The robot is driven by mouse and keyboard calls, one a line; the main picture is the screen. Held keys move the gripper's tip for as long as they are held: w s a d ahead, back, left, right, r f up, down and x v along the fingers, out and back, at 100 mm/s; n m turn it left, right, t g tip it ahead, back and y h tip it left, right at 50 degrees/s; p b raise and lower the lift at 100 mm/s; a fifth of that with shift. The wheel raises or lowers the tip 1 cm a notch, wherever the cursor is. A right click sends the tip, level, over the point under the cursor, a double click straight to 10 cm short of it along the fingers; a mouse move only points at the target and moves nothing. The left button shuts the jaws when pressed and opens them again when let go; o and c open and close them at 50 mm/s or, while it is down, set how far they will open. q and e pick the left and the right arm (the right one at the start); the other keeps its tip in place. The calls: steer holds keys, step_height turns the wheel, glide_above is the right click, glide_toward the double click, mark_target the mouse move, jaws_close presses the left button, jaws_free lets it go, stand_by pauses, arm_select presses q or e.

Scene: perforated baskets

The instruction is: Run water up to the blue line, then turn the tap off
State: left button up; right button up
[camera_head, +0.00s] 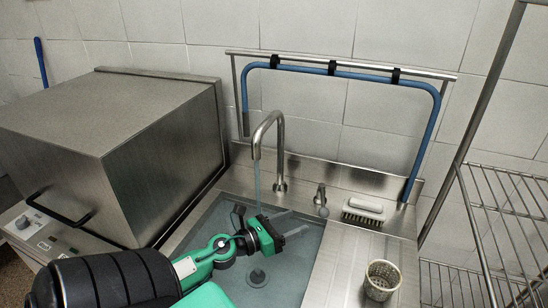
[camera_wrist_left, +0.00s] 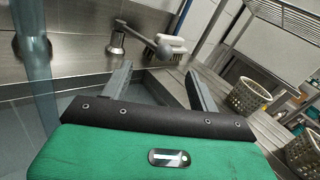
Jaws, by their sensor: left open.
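The steel tap (camera_head: 266,128) arches over the sink (camera_head: 330,240), and a stream of water (camera_head: 258,178) falls from its spout. The stream also shows at the left of the left wrist view (camera_wrist_left: 36,85). The basin looks to hold clear water, with a dark round drain (camera_head: 257,277) visible below. I cannot make out the blue line. The tap's lever (camera_head: 322,196) stands right of the spout; its rounded end shows in the left wrist view (camera_wrist_left: 164,48). My left gripper (camera_head: 292,222) is open and empty over the basin, short of the lever, its fingers pointing toward it.
A white-topped brush (camera_head: 364,209) lies on the ledge right of the lever. A perforated basket (camera_head: 381,280) stands on the drainboard. A steel box-shaped machine (camera_head: 110,125) is left, a wire rack (camera_head: 500,210) right. A blue hose (camera_head: 345,75) runs along the wall rail.

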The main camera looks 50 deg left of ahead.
arm_select(q)
steer(key=shift+b+v, duration=0.8)
steer(key=shift+v, duration=1.8)
arm_select(e)
steer(key=shift+w+a+r, duration=0.1)
steer(key=shift+w+a, duration=0.05)
steer(key=shift+w, duration=0.6)
steer(key=shift+w+a+r, duration=0.1)
steer(key=shift+w, duration=0.6)
arm_select(q)
steer(key=shift+c, duration=0.2)
